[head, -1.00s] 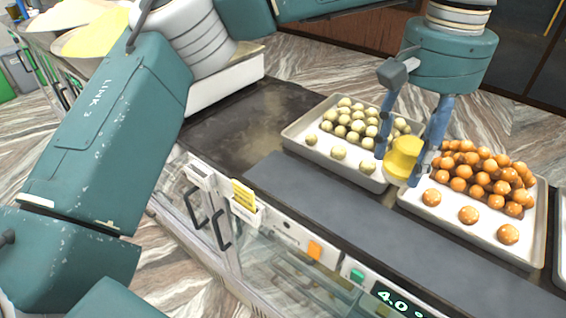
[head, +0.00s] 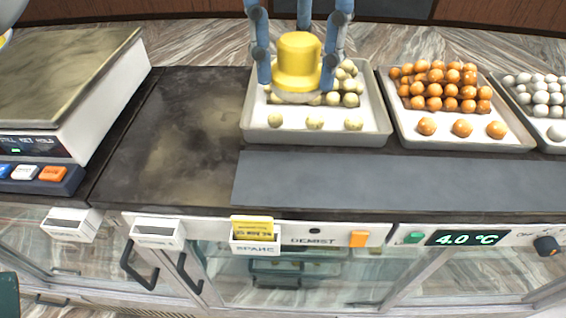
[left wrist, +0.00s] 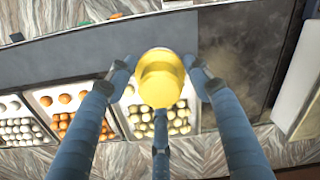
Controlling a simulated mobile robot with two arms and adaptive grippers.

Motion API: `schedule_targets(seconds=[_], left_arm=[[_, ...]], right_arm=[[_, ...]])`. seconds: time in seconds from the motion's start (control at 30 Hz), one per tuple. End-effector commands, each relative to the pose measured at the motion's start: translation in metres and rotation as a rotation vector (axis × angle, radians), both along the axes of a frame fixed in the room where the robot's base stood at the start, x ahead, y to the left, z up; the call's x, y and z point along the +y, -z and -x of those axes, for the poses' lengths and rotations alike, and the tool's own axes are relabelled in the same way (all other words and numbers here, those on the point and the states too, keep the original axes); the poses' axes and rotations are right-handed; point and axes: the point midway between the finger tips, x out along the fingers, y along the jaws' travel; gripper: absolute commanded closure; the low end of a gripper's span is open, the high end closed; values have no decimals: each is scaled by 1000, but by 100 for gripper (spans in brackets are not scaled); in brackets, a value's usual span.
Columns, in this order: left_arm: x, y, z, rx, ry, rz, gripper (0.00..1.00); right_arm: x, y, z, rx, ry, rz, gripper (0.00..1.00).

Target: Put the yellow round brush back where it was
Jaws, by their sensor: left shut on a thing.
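The yellow round brush (head: 299,62) is held by my left gripper (head: 297,78) above the tray of pale sweets (head: 262,128). Its yellow body is on top and a pale band shows at its bottom. In the left wrist view the brush (left wrist: 160,78) sits between the blue fingers of the left gripper (left wrist: 160,85), over the counter and the pale sweets. The brush hides part of the pale sweets in the head view. My right gripper is not in view.
A tray of orange sweets (head: 407,137) and a tray of white sweets stand to the right. A dark bare countertop (head: 185,130) lies left of the trays, beside a scale (head: 75,95). A grey strip (head: 400,180) runs clear along the front, behind price-tag holders (head: 255,240).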

Motion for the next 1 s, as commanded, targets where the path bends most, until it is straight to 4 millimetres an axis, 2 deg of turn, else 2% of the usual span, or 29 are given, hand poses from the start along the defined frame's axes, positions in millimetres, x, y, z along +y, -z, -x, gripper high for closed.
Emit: schedule_targets(seconds=[0.03, 0.1, 0.27, 0.4, 0.5, 0.73, 0.9, 1.0], left_arm=[[0, 19, 0, 8, 5, -1, 74], [1, 38, 0, 7, 4, 1, 74], [1, 77, 0, 5, 3, 0, 74], [1, 106, 0, 1, 1, -1, 74], [1, 120, 0, 2, 0, 1, 74], [1, 137, -1, 2, 0, 1, 74], [1, 163, 0, 3, 1, -1, 74], [1, 170, 0, 1, 1, 2, 74]], right_arm=[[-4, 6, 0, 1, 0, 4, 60], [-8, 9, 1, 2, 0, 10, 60], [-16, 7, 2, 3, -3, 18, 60], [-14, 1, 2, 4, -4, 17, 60], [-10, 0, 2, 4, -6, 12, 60], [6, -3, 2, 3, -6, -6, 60], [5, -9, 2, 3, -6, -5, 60], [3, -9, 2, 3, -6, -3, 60]])
